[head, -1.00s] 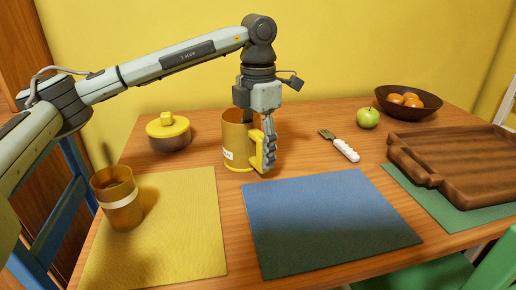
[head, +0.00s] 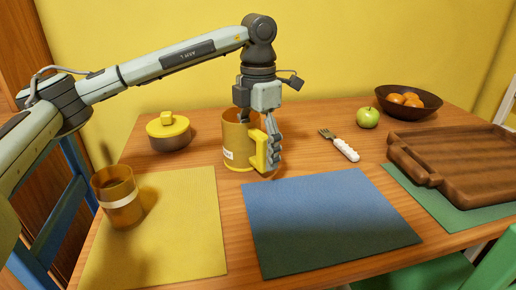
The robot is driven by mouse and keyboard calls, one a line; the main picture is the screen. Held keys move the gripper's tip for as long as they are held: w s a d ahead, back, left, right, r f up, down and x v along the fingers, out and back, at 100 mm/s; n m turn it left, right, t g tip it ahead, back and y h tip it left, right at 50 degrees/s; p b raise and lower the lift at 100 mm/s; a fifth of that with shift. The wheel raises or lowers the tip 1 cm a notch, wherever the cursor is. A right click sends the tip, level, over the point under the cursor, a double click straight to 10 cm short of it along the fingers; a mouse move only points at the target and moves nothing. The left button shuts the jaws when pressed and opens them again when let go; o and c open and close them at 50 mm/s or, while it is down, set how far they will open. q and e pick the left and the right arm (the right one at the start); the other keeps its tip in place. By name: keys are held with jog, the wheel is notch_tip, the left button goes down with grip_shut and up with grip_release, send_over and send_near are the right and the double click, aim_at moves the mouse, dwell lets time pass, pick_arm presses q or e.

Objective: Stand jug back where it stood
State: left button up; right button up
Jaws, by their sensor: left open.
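The jug (head: 237,142) is amber-yellow with a yellow handle on its right side and a small white label. It stands upright on the wooden table, behind the gap between the yellow and blue mats. My left gripper (head: 262,148) comes down over the jug from above. Its fingers are open around the handle side, one finger to the right of the handle and the other partly hidden by the jug. My right gripper is not in view.
An amber cup (head: 118,197) with a pale band stands at the yellow mat's (head: 180,240) left edge. A yellow-lidded pot (head: 169,132) is behind. The blue mat (head: 325,220) is bare. A fork (head: 340,146), apple (head: 368,118), fruit bowl (head: 408,101) and wooden tray (head: 455,165) are at right.

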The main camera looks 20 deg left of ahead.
pick_arm(q)
jog(key=shift+r, duration=0.15)
jog(key=shift+r+p, duration=2.7)
jog(key=shift+r, duration=1.2)
notch_tip(320, 180, up, 12)
